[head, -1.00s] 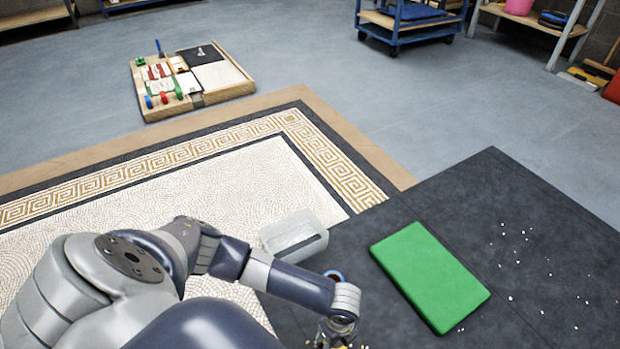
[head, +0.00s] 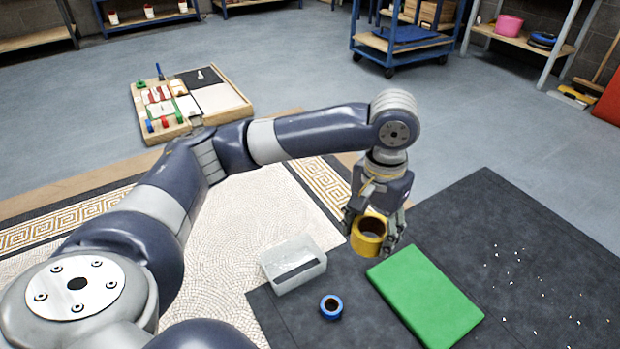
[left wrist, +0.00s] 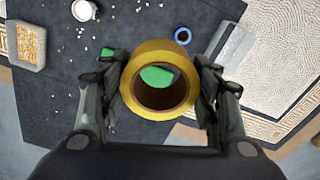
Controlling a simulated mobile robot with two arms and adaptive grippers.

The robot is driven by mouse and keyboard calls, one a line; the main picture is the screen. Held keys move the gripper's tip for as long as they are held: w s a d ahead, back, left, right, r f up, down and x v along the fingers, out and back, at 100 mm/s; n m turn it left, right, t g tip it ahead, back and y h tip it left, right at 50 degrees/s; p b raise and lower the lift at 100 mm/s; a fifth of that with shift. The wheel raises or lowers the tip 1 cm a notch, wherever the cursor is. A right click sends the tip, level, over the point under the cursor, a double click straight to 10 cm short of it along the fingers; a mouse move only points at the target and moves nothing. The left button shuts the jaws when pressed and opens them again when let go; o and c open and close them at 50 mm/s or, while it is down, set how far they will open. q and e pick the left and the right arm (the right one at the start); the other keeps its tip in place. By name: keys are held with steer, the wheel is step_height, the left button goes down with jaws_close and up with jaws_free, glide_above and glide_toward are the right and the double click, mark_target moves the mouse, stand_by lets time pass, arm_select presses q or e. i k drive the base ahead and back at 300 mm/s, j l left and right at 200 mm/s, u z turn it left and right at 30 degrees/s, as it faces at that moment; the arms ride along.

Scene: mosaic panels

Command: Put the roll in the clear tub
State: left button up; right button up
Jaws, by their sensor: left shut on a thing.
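A yellow roll (head: 368,244) is held between the fingers of my left gripper (head: 372,222), which is shut on it. In the left wrist view the yellow roll (left wrist: 160,108) sits between both fingers, and I see through its hole to something green. The clear tub (head: 294,264) stands where the mosaic panel meets the dark mat, left of and below the held roll in the head view. The tub shows partly in the left wrist view (left wrist: 238,46), at the upper right. My right gripper is not in view.
A blue roll (head: 331,307) lies on the dark mat (head: 480,250) near the tub. A green pad (head: 425,297) lies to its right. Small white chips are scattered at the right. The left wrist view shows a grey tray of tan pieces (left wrist: 28,44) and a white cup (left wrist: 84,10).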

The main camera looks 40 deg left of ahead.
mark_target(285, 273)
steer(key=i+j, duration=0.1)
steer(key=j, duration=0.8)
steer(key=i+j, duration=0.15)
steer(key=j, duration=0.3)
steer(key=i+j, duration=0.1)
steer(key=j, duration=0.35)
